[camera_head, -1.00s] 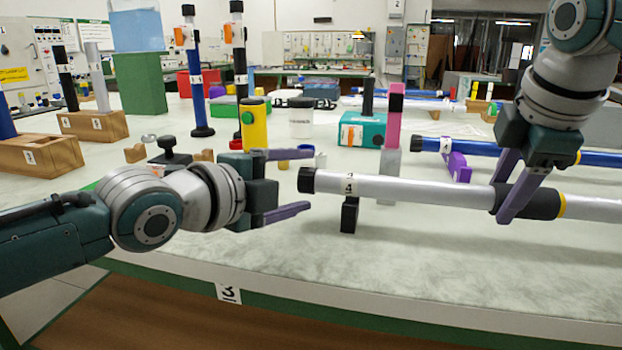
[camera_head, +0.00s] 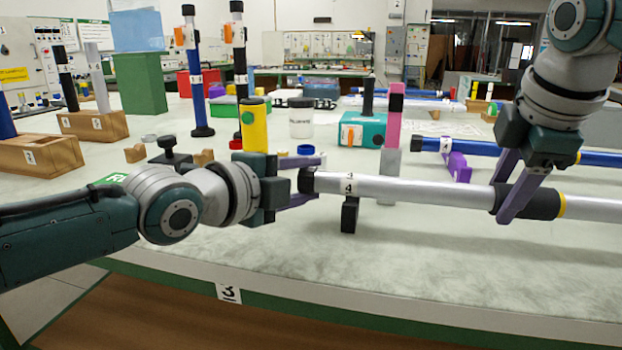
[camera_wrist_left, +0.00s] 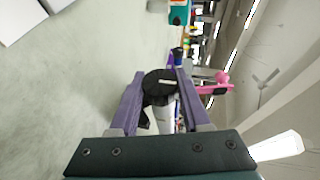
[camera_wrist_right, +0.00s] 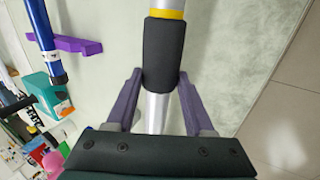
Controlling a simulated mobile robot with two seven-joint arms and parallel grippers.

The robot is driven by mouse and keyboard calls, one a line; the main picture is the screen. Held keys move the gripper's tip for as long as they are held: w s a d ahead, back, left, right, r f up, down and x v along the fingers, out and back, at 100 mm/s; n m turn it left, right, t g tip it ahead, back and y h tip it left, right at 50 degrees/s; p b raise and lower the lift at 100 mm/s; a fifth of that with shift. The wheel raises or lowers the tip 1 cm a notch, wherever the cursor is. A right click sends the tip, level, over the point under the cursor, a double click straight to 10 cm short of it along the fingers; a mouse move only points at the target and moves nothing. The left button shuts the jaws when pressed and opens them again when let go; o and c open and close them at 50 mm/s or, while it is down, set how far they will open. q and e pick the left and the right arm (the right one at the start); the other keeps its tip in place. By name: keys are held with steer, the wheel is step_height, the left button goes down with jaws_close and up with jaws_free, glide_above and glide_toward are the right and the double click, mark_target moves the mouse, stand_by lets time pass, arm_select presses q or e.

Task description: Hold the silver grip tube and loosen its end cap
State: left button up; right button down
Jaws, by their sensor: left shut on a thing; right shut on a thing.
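The silver grip tube (camera_head: 420,189) lies level above the table, with a black end cap (camera_head: 307,180) at its left end and a label 4 near it. My left gripper (camera_head: 312,180) is shut on the end cap, its purple fingers on either side. The cap's round end face also shows in the left wrist view (camera_wrist_left: 160,86). My right gripper (camera_head: 506,196) is shut on the tube's black grip sleeve (camera_head: 540,203), beside a yellow ring. The sleeve also shows between the purple fingers in the right wrist view (camera_wrist_right: 164,55).
A black support (camera_head: 349,214) stands under the tube near its capped end. A blue tube (camera_head: 480,150) on a purple support (camera_head: 457,168) lies behind. A yellow cylinder (camera_head: 255,128), a teal box (camera_head: 362,131) and a pink post (camera_head: 393,118) stand behind the left gripper. The table front is clear.

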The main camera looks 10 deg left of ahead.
arm_select(q)
jaws_close()
steer(key=shift+r+g, duration=0.1)
steer(key=shift+g, duration=0.3)
steer(key=shift+w+n+g+y, duration=0.1)
steer(key=shift+n+g+y, duration=0.3)
steer(key=shift+g, duration=0.6)
steer(key=n+g, duration=0.1)
steer(key=g, duration=0.3)
steer(key=shift+w+a+g, duration=0.1)
steer(key=shift+a+g, duration=0.05)
steer(key=shift+g, duration=0.25)
steer(key=shift+y, duration=0.3)
steer(key=shift+s+d+g, duration=0.2)
steer(key=shift+g, duration=0.2)
steer(key=o, duration=0.7)
jaws_free()
